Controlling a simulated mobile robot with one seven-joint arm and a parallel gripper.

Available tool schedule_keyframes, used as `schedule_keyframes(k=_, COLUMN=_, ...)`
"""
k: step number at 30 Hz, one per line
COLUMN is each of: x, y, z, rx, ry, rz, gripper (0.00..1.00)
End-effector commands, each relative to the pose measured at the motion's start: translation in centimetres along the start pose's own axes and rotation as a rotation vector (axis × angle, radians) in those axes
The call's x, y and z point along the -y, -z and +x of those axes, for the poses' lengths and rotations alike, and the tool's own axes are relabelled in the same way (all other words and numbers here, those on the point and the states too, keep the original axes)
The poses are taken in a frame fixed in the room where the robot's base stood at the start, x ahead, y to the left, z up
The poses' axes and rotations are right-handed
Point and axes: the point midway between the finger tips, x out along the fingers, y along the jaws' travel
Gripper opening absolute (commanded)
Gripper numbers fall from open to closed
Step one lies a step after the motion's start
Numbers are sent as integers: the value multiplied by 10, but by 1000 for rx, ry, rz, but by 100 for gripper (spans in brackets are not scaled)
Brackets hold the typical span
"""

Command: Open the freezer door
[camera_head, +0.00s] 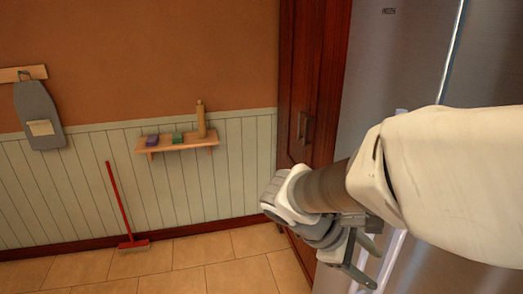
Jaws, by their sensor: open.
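The freezer door appears to be the stainless-steel panel (390,70) of the tall appliance at the right; it looks shut. A pale vertical handle (394,258) shows below my arm, and its top end shows just above the arm. My arm hides the middle of the handle. My gripper (371,262) is open, its fingers pointing right, close to the lower part of the handle in the picture. I see nothing between the fingers. I cannot tell whether they touch the handle or how far in front of it they are.
A dark wood cabinet (310,90) stands just left of the appliance. A wall shelf (178,144) holds small items, including a bottle (201,120). A red broom (120,205) leans on the wall, and an ironing board (38,110) hangs at left. The tiled floor (200,275) is clear.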

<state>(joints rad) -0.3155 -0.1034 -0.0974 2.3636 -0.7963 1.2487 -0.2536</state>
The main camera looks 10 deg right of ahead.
Motion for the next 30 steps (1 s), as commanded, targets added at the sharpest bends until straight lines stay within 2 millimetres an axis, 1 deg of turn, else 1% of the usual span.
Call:
schedule_keyframes(k=1, x=-6, y=8, z=6, rx=56, ry=-41, rz=-75, gripper=60)
schedule_keyframes(k=3, x=-17, y=14, z=9, rx=133, ry=-102, rz=-169, gripper=60)
schedule_keyframes(k=8, x=-43, y=36, z=10, rx=305, ry=-251, rz=-378, gripper=60)
schedule_keyframes(k=12, x=-63, y=63, z=4, rx=452, ry=-390, rz=-545, gripper=60)
schedule_keyframes(k=15, x=-74, y=83, z=-4, rx=539, ry=-479, rz=-639, gripper=60)
schedule_keyframes(k=18, x=-80, y=98, z=-10, rx=603, ry=-546, rz=-705, gripper=60)
schedule_keyframes(k=21, x=-84, y=108, z=-14, rx=641, ry=-588, rz=-743, gripper=60)
schedule_keyframes(k=24, x=-87, y=111, z=-16, rx=657, ry=-605, rz=-757, gripper=60)
schedule_keyframes(k=26, x=-90, y=110, z=-14, rx=660, ry=-607, rz=-759, gripper=60)
schedule_keyframes(k=30, x=-103, y=103, z=-1, rx=660, ry=-603, rz=-757, gripper=60)
